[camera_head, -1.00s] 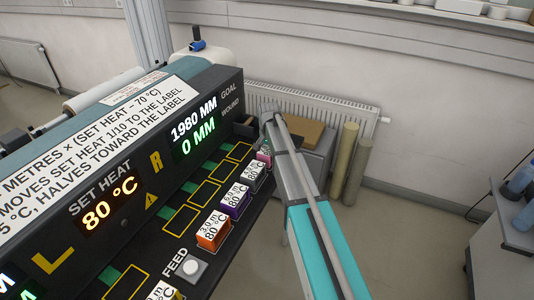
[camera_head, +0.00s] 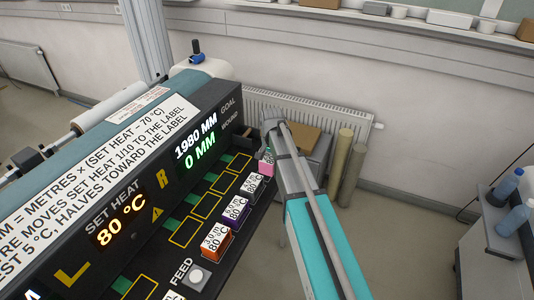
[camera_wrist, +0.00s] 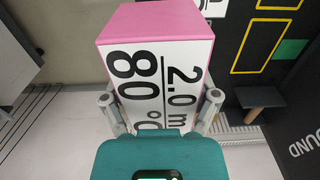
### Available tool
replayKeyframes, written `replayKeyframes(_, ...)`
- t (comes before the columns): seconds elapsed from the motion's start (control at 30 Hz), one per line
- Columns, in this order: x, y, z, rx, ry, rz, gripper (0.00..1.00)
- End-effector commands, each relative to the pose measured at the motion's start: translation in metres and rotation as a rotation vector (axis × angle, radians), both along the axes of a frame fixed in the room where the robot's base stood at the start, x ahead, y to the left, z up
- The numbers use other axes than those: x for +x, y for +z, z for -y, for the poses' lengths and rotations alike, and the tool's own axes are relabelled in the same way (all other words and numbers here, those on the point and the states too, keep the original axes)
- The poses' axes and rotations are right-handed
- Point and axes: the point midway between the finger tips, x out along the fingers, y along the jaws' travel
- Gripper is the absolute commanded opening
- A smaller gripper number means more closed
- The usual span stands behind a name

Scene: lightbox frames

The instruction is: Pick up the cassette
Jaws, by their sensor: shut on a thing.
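A pink cassette (camera_wrist: 150,22) with a white label reading 2.0 m and 80 °C fills the middle of the wrist view. My gripper (camera_wrist: 161,98) is shut on it, one finger against each side. In the head view the pink cassette (camera_head: 266,168) shows at the far end of the cassette row, beside my arm's end. My fingers are hidden there behind my arm. Whether the cassette is clear of the shelf is hard to tell. A grey-white cassette (camera_head: 253,183), a purple cassette (camera_head: 236,209) and an orange cassette (camera_head: 216,242) stand nearer in the row.
The black machine panel (camera_head: 130,190) with lit displays rises left of the row. Empty yellow-outlined slots (camera_head: 207,205) lie between panel and cassettes. A FEED button (camera_head: 197,276) is near the front. A grey cabinet (camera_head: 318,160) and upright rolls (camera_head: 345,165) stand behind my arm.

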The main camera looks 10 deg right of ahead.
Motion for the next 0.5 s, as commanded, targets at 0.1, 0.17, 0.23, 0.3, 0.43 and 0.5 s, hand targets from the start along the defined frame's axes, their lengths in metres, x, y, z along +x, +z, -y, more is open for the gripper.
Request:
replayKeyframes(0.1,-0.027,0.014,0.001,0.0,0.0,0.0,0.22)
replayKeyframes(0.17,-0.036,0.017,0.001,0.0,0.0,0.0,0.22)
replayKeyframes(0.23,-0.044,0.021,0.002,0.0,0.0,0.0,0.22)
replayKeyframes(0.3,-0.05,0.023,0.002,0.0,0.0,0.0,0.22)
replayKeyframes(0.43,-0.058,0.026,0.002,0.0,0.0,0.0,0.22)
replayKeyframes(0.5,-0.06,0.027,0.002,0.0,0.0,0.0,0.22)
